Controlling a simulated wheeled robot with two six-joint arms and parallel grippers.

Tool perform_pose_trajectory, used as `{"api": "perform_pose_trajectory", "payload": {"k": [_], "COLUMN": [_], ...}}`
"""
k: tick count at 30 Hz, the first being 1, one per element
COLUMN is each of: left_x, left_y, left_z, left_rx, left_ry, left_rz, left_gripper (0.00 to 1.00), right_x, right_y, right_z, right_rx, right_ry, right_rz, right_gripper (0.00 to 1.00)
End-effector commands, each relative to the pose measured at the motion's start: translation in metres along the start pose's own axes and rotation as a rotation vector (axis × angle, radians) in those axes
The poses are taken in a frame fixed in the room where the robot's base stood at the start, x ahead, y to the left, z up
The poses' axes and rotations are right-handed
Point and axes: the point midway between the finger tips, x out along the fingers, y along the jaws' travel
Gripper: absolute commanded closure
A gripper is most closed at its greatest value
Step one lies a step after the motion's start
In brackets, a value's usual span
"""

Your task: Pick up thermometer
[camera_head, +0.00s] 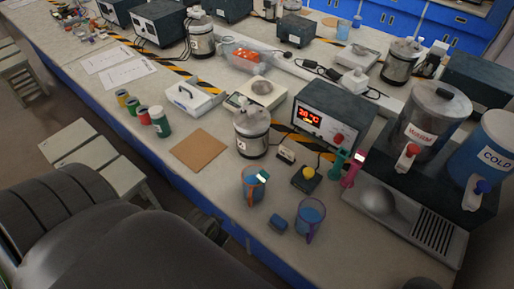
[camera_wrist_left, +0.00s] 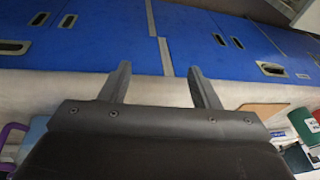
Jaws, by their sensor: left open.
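No thermometer can be made out for certain. A small orange stick with a pale end (camera_head: 262,177) leans in a blue-filled beaker (camera_head: 252,192) in the head view and may be it. A pink upright piece with a white top (camera_head: 352,170) stands right of the heater box; I cannot tell what it is. My left gripper (camera_wrist_left: 159,67) is open and empty in the left wrist view, with blue cabinet fronts behind its fingers. The head view shows my dark arm at lower left, but not the gripper. My right gripper is not in view.
A purple-handled blue jug (camera_head: 309,217) and a blue block (camera_head: 278,224) are near the bench's front edge. Stools (camera_head: 118,172) stand left.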

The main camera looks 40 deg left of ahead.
Motion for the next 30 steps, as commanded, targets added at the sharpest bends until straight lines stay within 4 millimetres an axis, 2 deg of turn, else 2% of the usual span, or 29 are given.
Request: {"api": "perform_pose_trajectory", "payload": {"k": [1, 4, 6, 9, 12, 16, 20, 23, 30], "left_x": [-0.03, -0.08, -0.117, -0.142, -0.157, -0.171, -0.175, -0.167, -0.126], "left_y": [0.0, 0.001, 0.006, 0.016, 0.026, 0.036, 0.04, 0.04, 0.036], "left_z": [-0.018, -0.05, -0.082, -0.117, -0.144, -0.168, -0.176, -0.178, -0.184], "left_rx": [0.006, 0.028, 0.051, 0.088, 0.12, 0.151, 0.167, 0.173, 0.172], "left_ry": [0.025, 0.062, 0.097, 0.118, 0.128, 0.135, 0.134, 0.13, 0.129], "left_rz": [-0.004, -0.022, -0.041, -0.064, -0.076, -0.082, -0.086, -0.089, -0.089], "left_gripper": [0.44, 0.44, 0.44, 0.44, 0.44, 0.44, 0.44, 0.44, 0.44], "right_x": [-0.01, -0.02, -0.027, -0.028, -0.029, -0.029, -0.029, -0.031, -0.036], "right_y": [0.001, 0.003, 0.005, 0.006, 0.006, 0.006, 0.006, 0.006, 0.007], "right_z": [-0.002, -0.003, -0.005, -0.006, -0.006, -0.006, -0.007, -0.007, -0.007], "right_rx": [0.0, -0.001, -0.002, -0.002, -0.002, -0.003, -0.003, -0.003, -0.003], "right_ry": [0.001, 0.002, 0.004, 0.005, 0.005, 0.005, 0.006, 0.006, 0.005], "right_rz": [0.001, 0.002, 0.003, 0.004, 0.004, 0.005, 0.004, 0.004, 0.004], "right_gripper": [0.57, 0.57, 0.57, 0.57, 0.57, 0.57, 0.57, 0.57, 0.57]}}
